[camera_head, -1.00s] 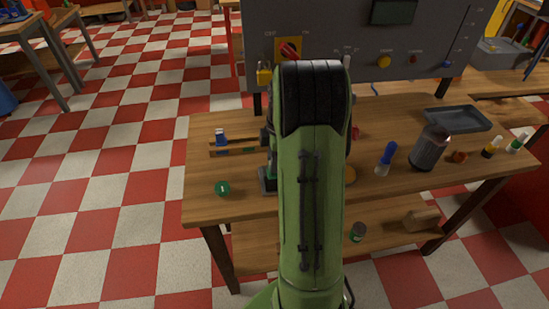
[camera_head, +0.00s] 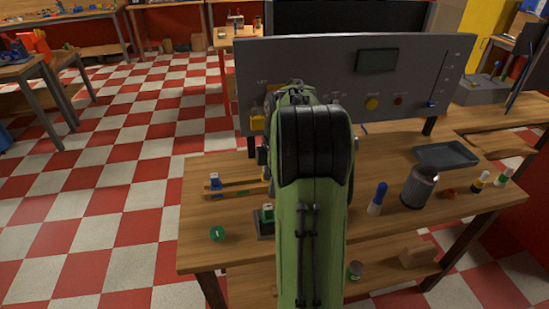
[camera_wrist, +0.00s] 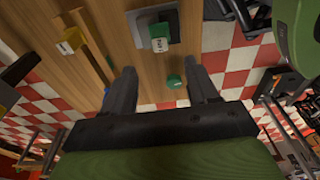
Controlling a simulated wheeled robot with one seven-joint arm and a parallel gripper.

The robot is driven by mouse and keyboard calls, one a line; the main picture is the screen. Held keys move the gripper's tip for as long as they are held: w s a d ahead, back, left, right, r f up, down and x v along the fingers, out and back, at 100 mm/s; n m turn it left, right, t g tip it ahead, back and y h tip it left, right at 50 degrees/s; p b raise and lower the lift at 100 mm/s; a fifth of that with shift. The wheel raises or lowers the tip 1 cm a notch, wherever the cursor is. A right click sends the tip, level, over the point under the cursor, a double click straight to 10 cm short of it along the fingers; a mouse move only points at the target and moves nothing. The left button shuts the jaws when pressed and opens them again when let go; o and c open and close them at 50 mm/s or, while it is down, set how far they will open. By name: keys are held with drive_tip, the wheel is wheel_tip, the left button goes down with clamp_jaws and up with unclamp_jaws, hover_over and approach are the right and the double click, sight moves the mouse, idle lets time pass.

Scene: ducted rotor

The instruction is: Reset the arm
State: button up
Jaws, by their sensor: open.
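My green arm (camera_head: 310,240) stands upright in the middle of the head view, with its black joint in front of the workbench (camera_head: 230,250). The arm hides my gripper and part of the bench in that view. In the wrist view, my gripper (camera_wrist: 158,66) is open and empty, its two dark fingers apart. A green block with a white label (camera_wrist: 159,38) lies on a grey base beyond the fingertips. A small green round piece (camera_wrist: 174,81) lies between the fingers in the picture; its exact distance from them cannot be told.
A grey control panel (camera_head: 335,85) stands along the bench's back. A blue-capped marker (camera_head: 378,198), grey canister (camera_head: 419,187) and dark tray (camera_head: 446,155) are on the right. A wooden rail with a blue piece (camera_head: 215,182) lies left.

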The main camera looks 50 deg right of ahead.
wheel_tip(320, 180, up, 7)
drive_tip(key=p, duration=0.2)
drive_tip(key=shift+s+d, duration=0.2)
drive_tip(key=shift+d, duration=0.15)
drive_tip(key=shift+a, duration=0.1)
drive_tip(key=s+a+r+m+t+h, duration=0.1)
drive_tip(key=s+a+r+m, duration=0.15)
drive_tip(key=a, duration=0.65)
drive_tip(key=s+a+r+m+t, duration=0.1)
drive_tip(key=a+r+m, duration=0.2)
drive_tip(key=a, duration=0.5)
drive_tip(key=s+a+f+m+t, duration=0.2)
drive_tip(key=s+a+m, duration=0.3)
drive_tip(key=s, duration=0.6)
drive_tip(key=a+f, duration=0.1)
drive_tip(key=a, duration=0.1)
drive_tip(key=shift+a+m+t, duration=0.35)
drive_tip(key=shift+t, duration=0.05)
